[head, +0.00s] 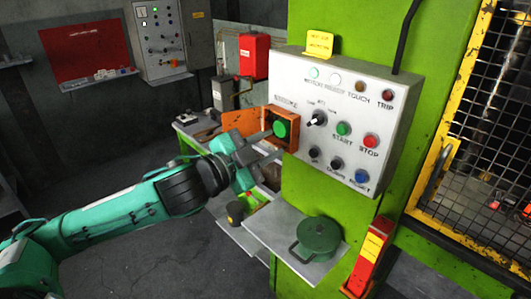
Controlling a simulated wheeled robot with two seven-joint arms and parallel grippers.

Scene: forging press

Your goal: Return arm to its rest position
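The box's orange cover (240,121) stands open to the left. My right gripper is not in view.
The grey control panel (360,105) has a knob and several buttons on the green press (300,200). Below, a shelf (270,228) holds a green lidded pot (318,238). A yellow-framed mesh guard (490,130) stands at right. The floor (150,265) at lower left is clear.

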